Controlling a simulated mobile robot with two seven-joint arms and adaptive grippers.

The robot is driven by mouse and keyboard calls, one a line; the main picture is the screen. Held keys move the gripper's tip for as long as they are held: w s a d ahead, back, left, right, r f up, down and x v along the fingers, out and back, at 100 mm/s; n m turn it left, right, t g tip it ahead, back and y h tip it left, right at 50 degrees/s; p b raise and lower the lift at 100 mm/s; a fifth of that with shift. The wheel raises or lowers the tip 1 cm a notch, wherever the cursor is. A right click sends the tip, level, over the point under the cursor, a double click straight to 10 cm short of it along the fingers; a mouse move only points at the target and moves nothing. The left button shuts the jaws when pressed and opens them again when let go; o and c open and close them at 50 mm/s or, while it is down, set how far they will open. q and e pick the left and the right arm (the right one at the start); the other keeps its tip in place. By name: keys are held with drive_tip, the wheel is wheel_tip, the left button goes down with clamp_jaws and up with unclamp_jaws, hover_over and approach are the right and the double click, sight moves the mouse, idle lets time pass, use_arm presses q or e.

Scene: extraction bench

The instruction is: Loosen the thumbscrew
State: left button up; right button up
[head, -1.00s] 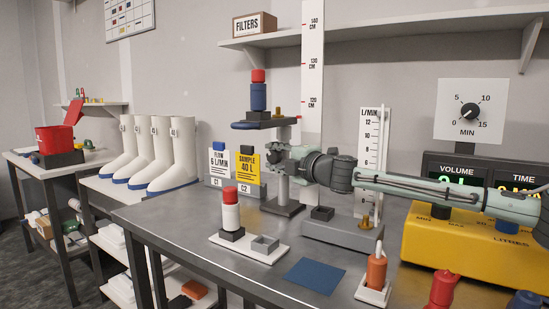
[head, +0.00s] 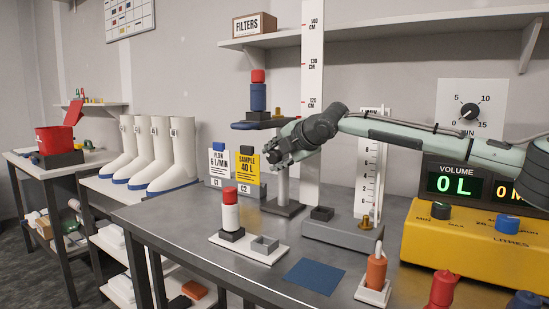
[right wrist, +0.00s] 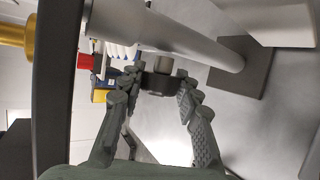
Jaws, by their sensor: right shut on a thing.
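The thumbscrew (right wrist: 158,84) is a dark round knob with a paler grey stub, beside the grey stand post (right wrist: 180,40) in the right wrist view. My right gripper (right wrist: 157,88) has its fingers on either side of the knob and is shut on it. In the head view my right gripper (head: 272,155) is at the stand, just below its blue platform (head: 258,124), and it hides the thumbscrew there. A blue cartridge with a red cap (head: 258,92) stands upright on the platform. My left gripper is not in view.
A height scale (head: 312,75) rises behind the stand, with a flow gauge (head: 368,190) to its right. Two sample cards (head: 247,168) stand left of it. A red-capped white cartridge (head: 230,212) and a yellow meter box (head: 470,245) are on the bench.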

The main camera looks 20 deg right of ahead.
drive_tip(key=shift+g, duration=0.5)
drive_tip(key=shift+h, duration=0.3)
drive_tip(key=o, duration=1.2)
drive_tip(key=shift+c, duration=0.2)
